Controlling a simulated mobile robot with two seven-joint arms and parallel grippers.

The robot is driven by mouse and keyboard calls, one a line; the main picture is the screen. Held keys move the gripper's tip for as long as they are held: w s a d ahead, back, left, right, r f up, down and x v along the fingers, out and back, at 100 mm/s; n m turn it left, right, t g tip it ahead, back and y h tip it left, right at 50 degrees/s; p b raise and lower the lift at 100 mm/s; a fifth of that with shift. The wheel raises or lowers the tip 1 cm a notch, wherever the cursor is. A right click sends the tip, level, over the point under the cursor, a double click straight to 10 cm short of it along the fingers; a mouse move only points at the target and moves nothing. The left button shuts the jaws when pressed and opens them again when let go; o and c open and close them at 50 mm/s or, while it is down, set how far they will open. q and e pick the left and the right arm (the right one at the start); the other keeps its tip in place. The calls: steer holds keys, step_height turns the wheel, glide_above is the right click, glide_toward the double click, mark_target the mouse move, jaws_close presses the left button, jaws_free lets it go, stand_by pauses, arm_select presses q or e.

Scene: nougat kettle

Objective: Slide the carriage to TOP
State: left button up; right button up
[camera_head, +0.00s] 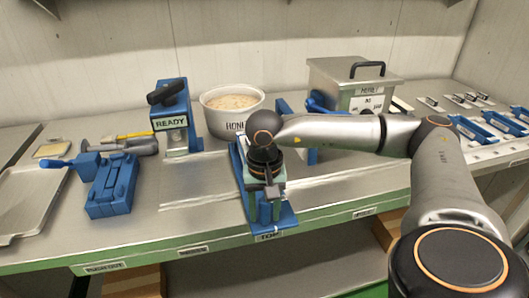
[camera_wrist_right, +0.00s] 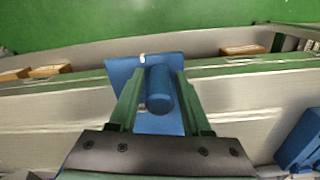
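The carriage is a blue slide with an upright round blue handle (camera_wrist_right: 160,90), seen between my fingers in the right wrist view. In the head view its blue base (camera_head: 277,218) lies on the bench at the front edge, just above the TOP label (camera_head: 268,237). My right gripper (camera_head: 271,190) is over the base, pointing down, and hides most of the handle. My left gripper is not in view.
Behind stand a blue post with a READY sign (camera_head: 170,123), a white pot (camera_head: 231,121) with pale contents, and a metal box (camera_head: 350,84). A blue clamp-like fixture (camera_head: 112,185) is at left. My right arm crosses the bench at right. Bench between fixture and carriage is clear.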

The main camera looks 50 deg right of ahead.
steer(key=shift+o, duration=0.9)
step_height(320, 180, up, 12)
steer(key=shift+r, duration=0.25)
